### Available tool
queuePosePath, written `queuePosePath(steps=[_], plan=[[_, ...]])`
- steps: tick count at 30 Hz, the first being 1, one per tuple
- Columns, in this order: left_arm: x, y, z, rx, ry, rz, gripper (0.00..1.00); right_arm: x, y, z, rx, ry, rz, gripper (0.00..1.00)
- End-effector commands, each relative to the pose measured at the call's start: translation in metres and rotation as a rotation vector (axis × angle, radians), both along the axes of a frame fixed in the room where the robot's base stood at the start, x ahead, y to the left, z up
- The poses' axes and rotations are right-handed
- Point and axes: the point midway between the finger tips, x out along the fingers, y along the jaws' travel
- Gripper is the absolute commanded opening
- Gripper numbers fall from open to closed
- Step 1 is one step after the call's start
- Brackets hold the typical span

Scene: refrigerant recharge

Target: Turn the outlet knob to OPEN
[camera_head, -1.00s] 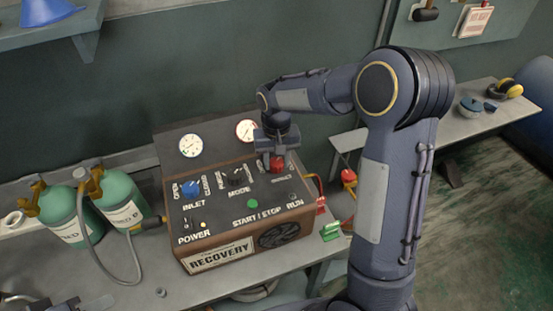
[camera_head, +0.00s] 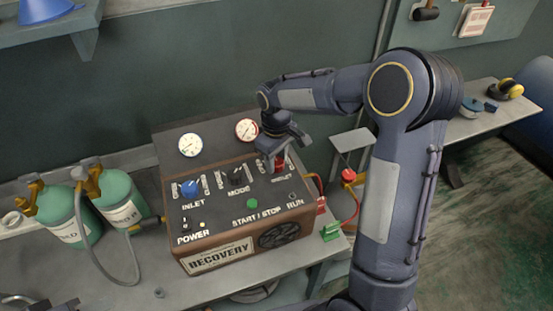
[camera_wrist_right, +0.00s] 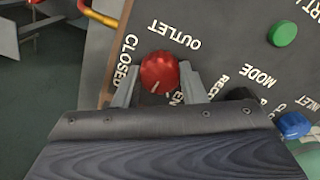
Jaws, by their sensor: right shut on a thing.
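The red outlet knob (camera_wrist_right: 160,72) sits on the dark top panel of the recovery machine (camera_head: 215,262). In the right wrist view its white pointer mark faces the near side, between the CLOSED lettering and the partly hidden OPEN lettering. My right gripper (camera_wrist_right: 162,86) is shut on the knob, with one finger on each side. In the head view the right gripper (camera_head: 279,158) comes down from above at the panel's back right and covers part of the red knob (camera_head: 281,166). I cannot make out my left gripper.
The blue inlet knob (camera_head: 190,187), mode knob (camera_head: 237,176) and green start/stop button (camera_head: 252,203) share the panel. Two gauges (camera_head: 246,130) stand behind it. Green cylinders (camera_head: 122,200) with hoses stand at left. A red hose (camera_head: 357,200) runs by the machine's right side.

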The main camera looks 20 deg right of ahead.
Motion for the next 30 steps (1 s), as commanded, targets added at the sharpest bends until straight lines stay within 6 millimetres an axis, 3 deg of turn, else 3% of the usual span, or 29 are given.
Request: queuePosePath(steps=[18, 30], plan=[[0.0, -0.0001, 0.002, 0.0, 0.0, 0.0, 0.36, 0.0006, -0.0004, 0.0012, 0.001, -0.003, 0.572, 0.15], [0.0, 0.0, 0.0045, 0.0, 0.0, 0.0, 0.36, 0.0008, -0.0001, 0.0014, 0.0, -0.004, 0.818, 0.15]])
